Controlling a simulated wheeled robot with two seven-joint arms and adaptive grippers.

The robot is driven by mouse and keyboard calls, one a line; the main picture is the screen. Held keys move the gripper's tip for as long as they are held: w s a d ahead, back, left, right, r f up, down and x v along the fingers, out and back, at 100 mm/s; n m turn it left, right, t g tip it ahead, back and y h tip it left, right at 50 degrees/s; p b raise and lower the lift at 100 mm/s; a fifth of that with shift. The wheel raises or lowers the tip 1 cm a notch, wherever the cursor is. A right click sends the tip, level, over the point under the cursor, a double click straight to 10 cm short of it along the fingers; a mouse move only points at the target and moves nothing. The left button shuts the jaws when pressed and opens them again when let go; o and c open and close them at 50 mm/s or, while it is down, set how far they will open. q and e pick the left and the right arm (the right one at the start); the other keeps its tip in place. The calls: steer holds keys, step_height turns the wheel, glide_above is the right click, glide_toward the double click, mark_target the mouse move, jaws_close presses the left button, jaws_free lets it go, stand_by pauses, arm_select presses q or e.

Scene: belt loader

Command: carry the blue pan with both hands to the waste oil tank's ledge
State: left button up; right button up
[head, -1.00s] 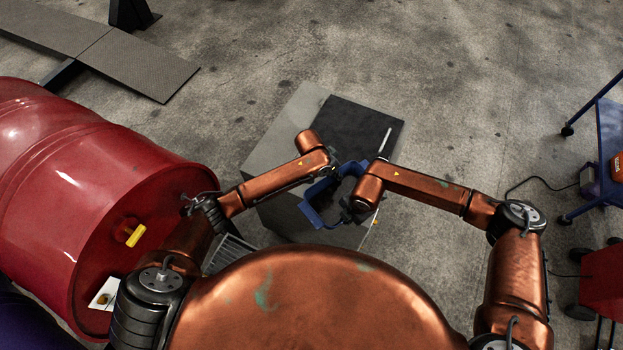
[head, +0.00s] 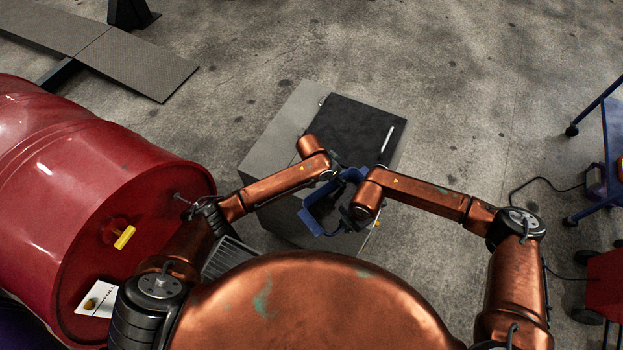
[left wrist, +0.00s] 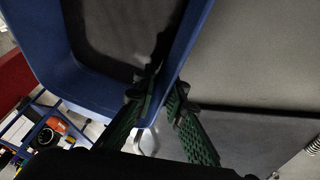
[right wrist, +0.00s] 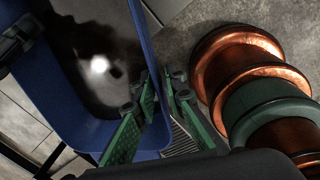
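The blue pan (head: 311,221) is between my two hands, partly hidden by my arms in the head view. My left gripper (head: 342,172) is shut on its far wall; the left wrist view shows the green pads (left wrist: 164,108) on either side of the blue wall (left wrist: 48,65). My right gripper (head: 350,216) is shut on the near side; the right wrist view shows its pads (right wrist: 158,105) straddling the wall (right wrist: 148,45). The pan's inside looks dark, with a bright glint. A grey box-like unit (head: 275,140) with a black top stands below; I cannot tell whether it is the tank.
A large red drum (head: 60,180) with a yellow-handled tap (head: 124,237) lies close to my left arm. A pale pen-like thing (head: 387,138) lies on the black top. A blue cart (head: 612,140) and a red machine (head: 605,285) stand at right. Open floor lies behind the unit.

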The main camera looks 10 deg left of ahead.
arm_select(q)
steer(key=shift+o, duration=0.9)
steer(key=shift+s+a, duration=0.1)
arm_select(e)
steer(key=shift+o, duration=0.9)
steer(key=shift+r, duration=0.1)
arm_select(q)
steer(key=shift+o, duration=0.5)
steer(key=shift+a+f, duration=0.2)
steer(key=shift+f, duration=0.05)
arm_select(e)
steer(key=shift+o, duration=0.2)
steer(key=shift+w+a, duration=0.1)
steer(key=shift+w, duration=0.05)
arm_select(q)
steer(key=o, duration=0.7)
steer(key=shift+o, duration=0.2)
